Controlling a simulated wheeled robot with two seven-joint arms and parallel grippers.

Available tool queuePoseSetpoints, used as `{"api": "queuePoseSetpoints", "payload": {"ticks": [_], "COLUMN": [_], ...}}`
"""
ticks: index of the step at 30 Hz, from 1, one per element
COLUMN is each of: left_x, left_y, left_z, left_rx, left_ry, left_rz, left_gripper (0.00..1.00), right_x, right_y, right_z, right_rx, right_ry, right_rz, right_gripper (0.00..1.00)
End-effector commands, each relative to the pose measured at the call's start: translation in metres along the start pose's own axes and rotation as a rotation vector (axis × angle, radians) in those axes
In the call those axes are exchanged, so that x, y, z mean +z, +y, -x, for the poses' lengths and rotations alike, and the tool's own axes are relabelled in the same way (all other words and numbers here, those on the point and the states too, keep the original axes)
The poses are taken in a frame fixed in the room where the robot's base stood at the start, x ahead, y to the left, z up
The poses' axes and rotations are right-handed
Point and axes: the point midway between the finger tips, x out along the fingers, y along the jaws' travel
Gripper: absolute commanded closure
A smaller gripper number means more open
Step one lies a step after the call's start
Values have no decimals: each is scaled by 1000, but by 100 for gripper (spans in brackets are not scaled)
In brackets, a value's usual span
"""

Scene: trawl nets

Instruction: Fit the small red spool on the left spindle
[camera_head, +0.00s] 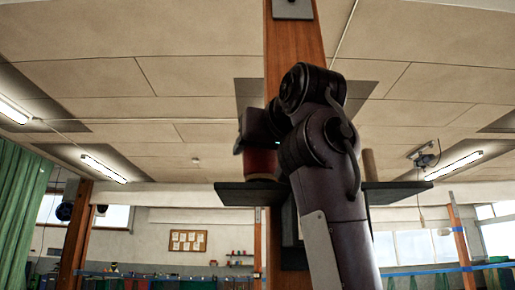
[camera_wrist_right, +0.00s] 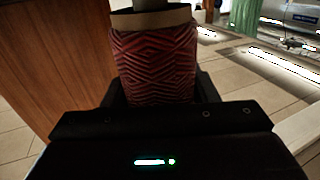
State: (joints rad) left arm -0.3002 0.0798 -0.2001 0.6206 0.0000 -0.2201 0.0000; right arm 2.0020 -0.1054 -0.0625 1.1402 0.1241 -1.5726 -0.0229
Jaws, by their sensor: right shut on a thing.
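The small red spool (camera_head: 262,163) is at the left dark plate (camera_head: 240,193) on the wooden post in the head view. Its lower end is at or just above the plate; I cannot tell if it touches. In the right wrist view the spool (camera_wrist_right: 155,62) shows red patterned winding and a tan rim, roughly upright. My right gripper (camera_head: 256,128) is shut on it, with dark fingers at its sides. The left spindle cannot be made out; the spool and gripper cover that spot. My left gripper is not in view.
The wooden post (camera_head: 295,50) rises behind my right arm, which hides its middle. A right plate (camera_head: 398,190) carries a bare tan spindle (camera_head: 368,162). A green curtain (camera_head: 18,200) hangs far left. The space left of the left plate is clear.

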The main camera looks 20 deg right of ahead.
Motion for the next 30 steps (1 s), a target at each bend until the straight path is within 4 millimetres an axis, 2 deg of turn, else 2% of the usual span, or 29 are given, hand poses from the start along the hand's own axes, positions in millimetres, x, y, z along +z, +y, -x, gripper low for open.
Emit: {"api": "queuePoseSetpoints", "payload": {"ticks": [15, 23, 24, 30], "left_x": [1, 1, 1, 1], "left_y": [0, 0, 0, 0], "left_z": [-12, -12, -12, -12], "left_rx": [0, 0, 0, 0], "left_ry": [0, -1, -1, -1], "left_rz": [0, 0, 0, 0], "left_gripper": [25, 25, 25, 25], "right_x": [13, 13, 13, 13], "right_y": [0, 0, 0, 0], "right_z": [0, 0, 0, 0], "right_rx": [0, 0, 0, 0], "right_ry": [1, 1, 1, 1], "right_rz": [0, 0, 0, 0], "right_gripper": [72, 72, 46, 22]}}
